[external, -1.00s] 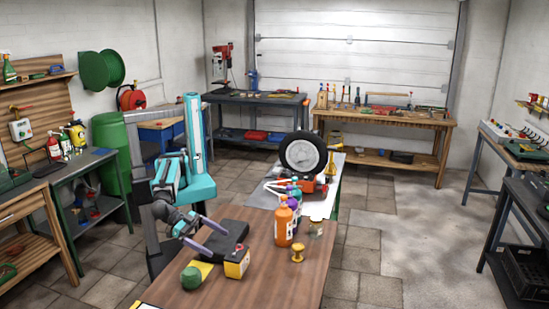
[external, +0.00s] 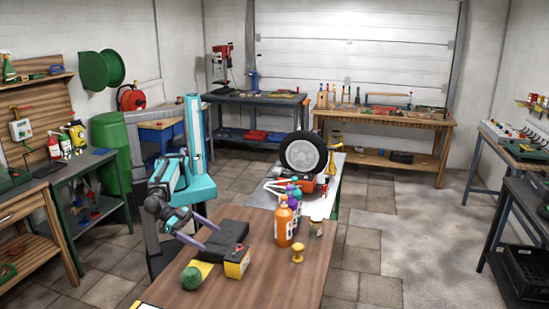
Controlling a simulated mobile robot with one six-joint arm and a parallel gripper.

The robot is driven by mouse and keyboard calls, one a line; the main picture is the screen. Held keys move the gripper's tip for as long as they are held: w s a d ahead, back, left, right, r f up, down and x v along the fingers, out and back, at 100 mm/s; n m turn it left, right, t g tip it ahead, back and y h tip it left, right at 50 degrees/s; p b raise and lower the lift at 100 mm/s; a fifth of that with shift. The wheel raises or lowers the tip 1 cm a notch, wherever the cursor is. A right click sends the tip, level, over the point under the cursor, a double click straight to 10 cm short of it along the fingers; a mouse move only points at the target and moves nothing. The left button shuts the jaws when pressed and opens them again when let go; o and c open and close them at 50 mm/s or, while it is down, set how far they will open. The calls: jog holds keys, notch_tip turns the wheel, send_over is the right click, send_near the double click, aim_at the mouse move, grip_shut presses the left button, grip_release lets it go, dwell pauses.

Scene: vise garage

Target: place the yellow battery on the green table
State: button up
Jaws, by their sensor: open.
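The yellow battery (external: 237,264), a small box with dark parts, stands on the brown wooden table (external: 270,285) near its left front. A black block-shaped object (external: 228,234) lies right behind it. My gripper (external: 200,232) is open and empty, its two purple fingers pointing at the black object from the left, behind the battery. Whether a finger touches the black object I cannot tell. A table with a pale grey top (external: 262,196) and a green leg adjoins the far end of the brown table. A bench with green legs (external: 75,172) stands at the left.
A green rounded object (external: 191,278) with a yellow part lies left of the battery. An orange bottle (external: 284,224), purple bottles and a yellow knob-shaped piece (external: 297,253) stand to the right. A wheel (external: 303,153) and a red tool occupy the grey-topped table.

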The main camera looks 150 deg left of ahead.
jog(key=c, duration=0.3)
